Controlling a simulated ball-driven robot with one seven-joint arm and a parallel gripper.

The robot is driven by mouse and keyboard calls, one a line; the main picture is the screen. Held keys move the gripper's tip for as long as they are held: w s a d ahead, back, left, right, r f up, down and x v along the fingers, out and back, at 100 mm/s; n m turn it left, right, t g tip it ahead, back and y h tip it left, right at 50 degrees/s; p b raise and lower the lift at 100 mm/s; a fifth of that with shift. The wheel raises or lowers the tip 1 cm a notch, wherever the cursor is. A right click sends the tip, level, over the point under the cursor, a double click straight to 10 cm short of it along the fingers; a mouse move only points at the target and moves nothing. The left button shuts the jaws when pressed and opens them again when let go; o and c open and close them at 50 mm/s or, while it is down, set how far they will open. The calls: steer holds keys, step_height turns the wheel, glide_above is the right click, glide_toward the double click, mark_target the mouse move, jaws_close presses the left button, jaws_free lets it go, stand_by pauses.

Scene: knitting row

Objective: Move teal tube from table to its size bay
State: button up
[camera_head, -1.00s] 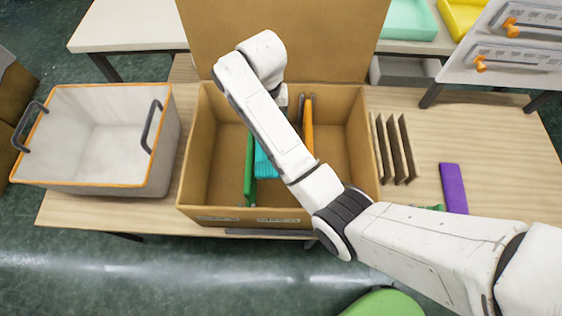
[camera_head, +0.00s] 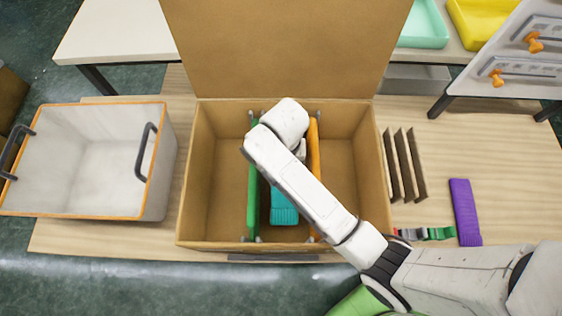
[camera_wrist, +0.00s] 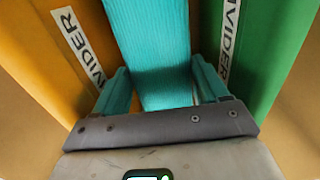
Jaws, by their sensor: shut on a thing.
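The teal ribbed tube (camera_head: 284,208) is inside the open cardboard box (camera_head: 216,248), in the middle bay between a green divider (camera_head: 253,190) and an orange divider (camera_head: 314,140). In the wrist view the teal tube (camera_wrist: 150,50) runs between the two teal fingers of my gripper (camera_wrist: 162,88), which is shut on it. The orange divider (camera_wrist: 45,50) is left of it there and the green divider (camera_wrist: 262,60) right. My arm hides the gripper and part of the tube in the head view. I cannot tell whether the tube touches the box floor.
A white bin with orange rim (camera_head: 75,210) stands left of the box. Right of it are several thin brown panels (camera_head: 405,165), a purple tube (camera_head: 465,212) and a green strap-like item (camera_head: 435,234). The box's outer bays look empty. The raised flap (camera_head: 285,50) closes off the back.

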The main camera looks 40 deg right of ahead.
step_height(320, 180, down, 10)
steer(key=shift+s+f, duration=0.1)
stand_by(0.4)
steer(key=shift+f, duration=0.1)
steer(key=o, duration=1)
step_height(320, 180, up, 12)
steer(key=shift+r, duration=0.15)
stand_by(0.4)
